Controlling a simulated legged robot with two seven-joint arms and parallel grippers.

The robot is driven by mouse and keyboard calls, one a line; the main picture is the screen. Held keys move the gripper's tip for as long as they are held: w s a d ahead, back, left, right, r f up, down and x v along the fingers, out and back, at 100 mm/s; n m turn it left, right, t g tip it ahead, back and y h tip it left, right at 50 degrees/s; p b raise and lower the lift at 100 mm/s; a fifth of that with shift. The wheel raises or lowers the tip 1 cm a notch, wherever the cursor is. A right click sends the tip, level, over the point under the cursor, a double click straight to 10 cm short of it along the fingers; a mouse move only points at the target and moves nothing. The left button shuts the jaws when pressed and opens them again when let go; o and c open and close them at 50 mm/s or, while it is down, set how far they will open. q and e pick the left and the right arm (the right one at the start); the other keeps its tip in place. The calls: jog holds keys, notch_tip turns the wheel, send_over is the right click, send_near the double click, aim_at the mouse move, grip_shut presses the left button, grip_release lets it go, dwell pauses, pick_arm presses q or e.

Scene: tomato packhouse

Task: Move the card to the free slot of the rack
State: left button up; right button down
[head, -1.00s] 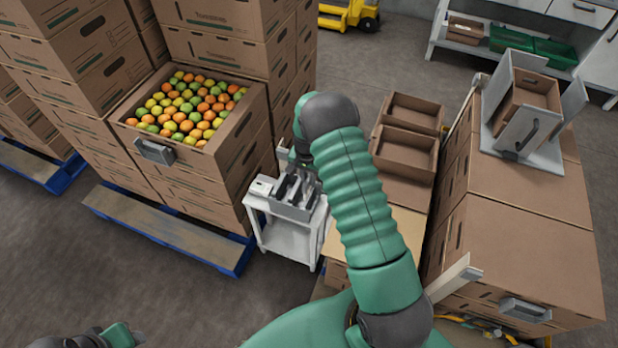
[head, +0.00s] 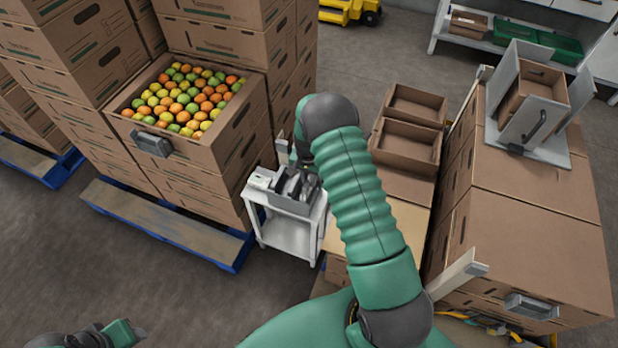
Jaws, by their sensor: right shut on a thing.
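The grey rack (head: 293,204) stands on a small white stand in the middle of the head view. Grey upright shapes show in it, too small to tell dividers from cards. My right arm reaches over from the lower right, and its gripper (head: 291,162) is at the rack's back edge, partly hidden by my arm. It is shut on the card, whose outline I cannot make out. I cannot tell whether the card touches the rack. Part of my left gripper (head: 85,338) shows at the bottom left edge, away from the rack; its jaws are unclear.
The white stand (head: 290,236) has a small light block (head: 262,179) beside the rack. An open fruit carton (head: 235,120) on stacked boxes rises close on the left, above a blue pallet (head: 165,222). Open brown trays (head: 408,150) and large cartons (head: 525,235) stand right.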

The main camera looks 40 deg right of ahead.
jog(key=shift+d+f, duration=0.2)
jog(key=shift+d, duration=0.15)
pick_arm(q)
jog(key=shift+d, duration=0.4)
pick_arm(e)
jog(key=shift+f, duration=0.1)
pick_arm(q)
jog(key=shift+a, duration=0.1)
pick_arm(e)
jog(key=shift+a, duration=0.1)
pick_arm(q)
jog(key=shift+a+f, duration=0.1)
jog(key=shift+a, duration=0.15)
pick_arm(e)
jog(key=shift+a, duration=0.15)
jog(key=shift+d+f+b, duration=0.3)
jog(key=shift+f+b, duration=0.3)
jog(key=shift+f, duration=0.05)
pick_arm(q)
notch_tip(320, 180, down, 2)
jog(key=shift+d+b, duration=0.15)
jog(key=shift+b, duration=0.4)
pick_arm(e)
jog(key=shift+f, duration=0.75)
jog(key=shift+f, duration=0.1)
pick_arm(q)
jog(key=shift+f+b, duration=0.55)
pick_arm(e)
jog(key=shift+f, duration=0.8)
